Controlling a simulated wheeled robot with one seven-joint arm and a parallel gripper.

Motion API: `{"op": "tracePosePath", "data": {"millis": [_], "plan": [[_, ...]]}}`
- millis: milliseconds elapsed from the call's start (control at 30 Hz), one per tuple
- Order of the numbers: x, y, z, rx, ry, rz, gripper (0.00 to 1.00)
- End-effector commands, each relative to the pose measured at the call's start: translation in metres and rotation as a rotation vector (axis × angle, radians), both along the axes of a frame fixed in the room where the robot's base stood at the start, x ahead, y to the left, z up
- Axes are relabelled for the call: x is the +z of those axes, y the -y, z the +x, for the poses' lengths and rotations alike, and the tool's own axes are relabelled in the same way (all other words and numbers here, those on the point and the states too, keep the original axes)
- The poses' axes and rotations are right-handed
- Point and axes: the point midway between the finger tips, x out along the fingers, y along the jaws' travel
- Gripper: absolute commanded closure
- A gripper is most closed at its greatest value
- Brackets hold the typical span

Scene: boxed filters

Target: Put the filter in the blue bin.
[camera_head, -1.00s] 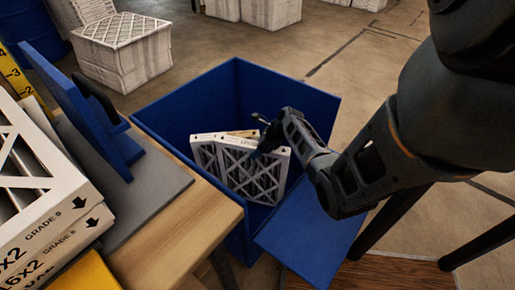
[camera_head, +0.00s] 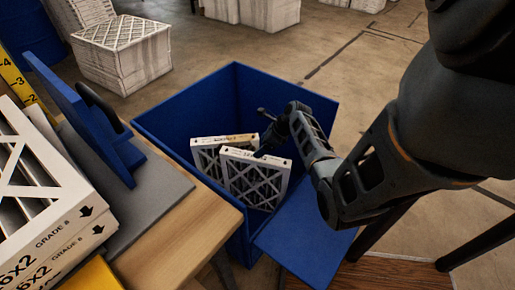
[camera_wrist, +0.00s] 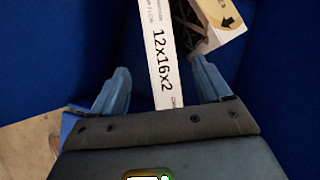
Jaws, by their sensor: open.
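The blue bin (camera_head: 178,110) stands open beyond the wooden table edge, with two white-framed filters inside. The front filter (camera_head: 256,180) stands on edge, tilted, and the rear filter (camera_head: 207,155) is behind it to the left, partly hidden. My gripper (camera_head: 264,133) is inside the bin at the front filter's top edge. In the wrist view my gripper's fingers (camera_wrist: 161,68) are spread on both sides of a filter edge marked 12x16x2 (camera_wrist: 160,42), with gaps on both sides. The other filter's corner, with a black arrow (camera_wrist: 222,18), shows at upper right.
Stacked filters (camera_head: 45,215) lie at left on the table (camera_head: 180,225), by a grey mat (camera_head: 160,200) and a blue upright holder (camera_head: 85,110). A blue flap (camera_head: 310,235) extends at the bin's near right. White boxes (camera_head: 125,60) stand on the floor behind.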

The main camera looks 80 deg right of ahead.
Motion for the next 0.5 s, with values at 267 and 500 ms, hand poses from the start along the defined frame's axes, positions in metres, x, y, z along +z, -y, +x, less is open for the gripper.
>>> {"op": "tracePosePath", "data": {"millis": [267, 500], "plan": [[0.048, -0.003, -0.029, 0.000, 0.000, -0.001, 0.23], [0.064, -0.005, -0.041, 0.000, -0.001, 0.000, 0.23]]}}
